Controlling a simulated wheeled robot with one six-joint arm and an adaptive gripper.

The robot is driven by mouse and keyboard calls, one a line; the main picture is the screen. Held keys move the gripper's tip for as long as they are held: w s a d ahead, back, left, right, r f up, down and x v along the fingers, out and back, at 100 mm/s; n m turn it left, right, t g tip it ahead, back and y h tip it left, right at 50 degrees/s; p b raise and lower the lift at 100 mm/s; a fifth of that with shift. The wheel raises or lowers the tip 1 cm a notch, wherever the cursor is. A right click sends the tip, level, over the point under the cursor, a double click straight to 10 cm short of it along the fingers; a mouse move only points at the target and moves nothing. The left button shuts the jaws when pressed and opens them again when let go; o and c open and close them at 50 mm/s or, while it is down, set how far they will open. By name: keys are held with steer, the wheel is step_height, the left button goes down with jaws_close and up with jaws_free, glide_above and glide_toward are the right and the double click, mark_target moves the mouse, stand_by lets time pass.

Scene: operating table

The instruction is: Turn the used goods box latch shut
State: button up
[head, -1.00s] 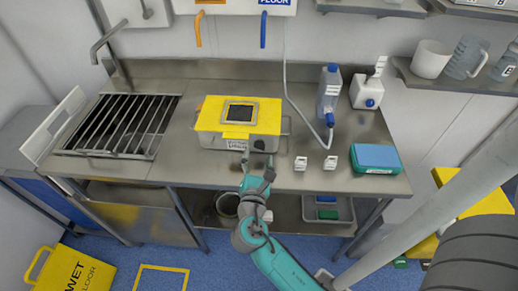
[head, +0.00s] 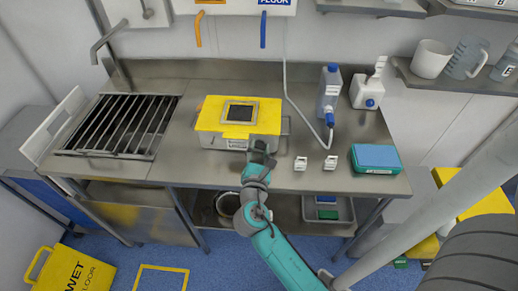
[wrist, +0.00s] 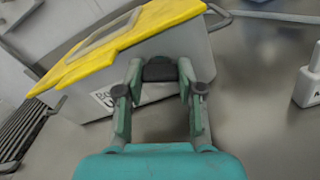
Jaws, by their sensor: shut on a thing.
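The used goods box (head: 212,140) is a grey metal box with a yellow lid (head: 208,118) on the steel bench. A framed dark window lies on the lid. My gripper (head: 262,150) is at the front right of the box. In the wrist view, my gripper (wrist: 160,74) is shut on a small dark piece (wrist: 160,70) at the box's front wall, seemingly the latch. The box (wrist: 225,18) and its yellow lid (wrist: 70,70) look tilted in that view. A label (wrist: 104,98) is partly hidden by a finger. The latch's exact angle is unclear.
Two small white holders (head: 300,163) and a blue-topped box (head: 376,158) stand right of my gripper. A sink grate (head: 118,125) is at left.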

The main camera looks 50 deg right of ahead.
steer(key=shift+m, duration=0.3)
steer(key=m, duration=0.6)
steer(key=shift+m, duration=0.3)
steer(key=m, duration=0.6)
stand_by(0.5)
steer(key=o, duration=1.2)
steer(key=shift+c, duration=0.2)
steer(key=shift+a, duration=0.1)
steer(key=v, duration=1.2)
